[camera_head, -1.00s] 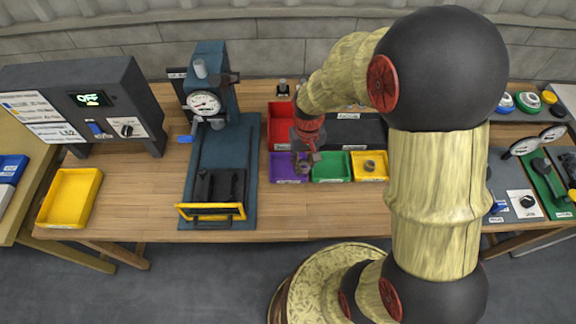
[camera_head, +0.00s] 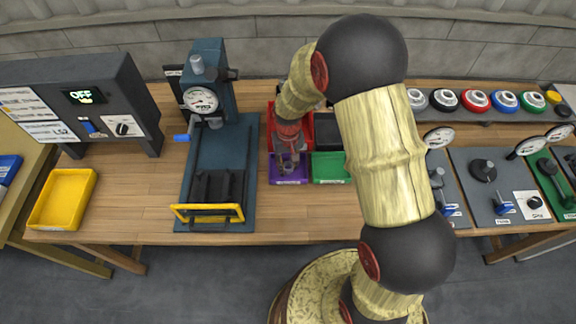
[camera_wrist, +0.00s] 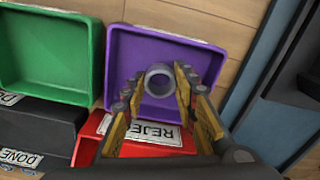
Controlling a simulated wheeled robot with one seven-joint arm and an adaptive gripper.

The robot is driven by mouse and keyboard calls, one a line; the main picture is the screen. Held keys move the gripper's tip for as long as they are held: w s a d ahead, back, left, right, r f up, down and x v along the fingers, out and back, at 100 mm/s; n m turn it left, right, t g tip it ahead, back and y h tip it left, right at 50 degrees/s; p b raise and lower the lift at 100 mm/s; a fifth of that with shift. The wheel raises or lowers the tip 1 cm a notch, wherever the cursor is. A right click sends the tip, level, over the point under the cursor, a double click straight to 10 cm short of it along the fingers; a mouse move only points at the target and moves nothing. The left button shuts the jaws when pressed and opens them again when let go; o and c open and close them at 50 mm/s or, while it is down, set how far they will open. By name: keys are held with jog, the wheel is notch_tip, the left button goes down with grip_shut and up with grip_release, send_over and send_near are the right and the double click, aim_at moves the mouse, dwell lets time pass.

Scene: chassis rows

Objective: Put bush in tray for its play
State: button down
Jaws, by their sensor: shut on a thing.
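The bush, a small grey ring (camera_wrist: 159,80), sits between the fingertips of my gripper (camera_wrist: 158,92) in the wrist view. My gripper is shut on it. The purple tray (camera_wrist: 205,50) lies directly beyond and around the bush in that view. In the head view my gripper (camera_head: 288,165) points down over the purple tray (camera_head: 289,181), and the fingers hide part of the tray. I cannot tell whether the bush touches the tray floor.
A green tray (camera_head: 330,180) adjoins the purple one on the right. A red REJECT bin (camera_head: 271,130) stands behind. The blue press (camera_head: 185,200) with its gauge is to the left. A yellow tray (camera_head: 62,200) lies far left. My arm covers the table right of the green tray.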

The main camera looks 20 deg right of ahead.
jog(key=shift+r, duration=0.15)
jog(key=c, duration=1.4)
grip_release()
jog(key=s+r+t+p, duration=0.2)
jog(key=s+r+p, duration=0.15)
jog(key=r, duration=1.95)
jog(key=s+r+t, duration=0.1)
jog(key=s+r, duration=0.5)
jog(key=s, duration=0.3)
jog(key=s+r+t, duration=0.2)
jog(key=s+r, duration=0.5)
jog(key=s, duration=0.2)
jog(key=shift+s+r+n+t, duration=0.25)
jog(key=shift+n+t, duration=0.05)
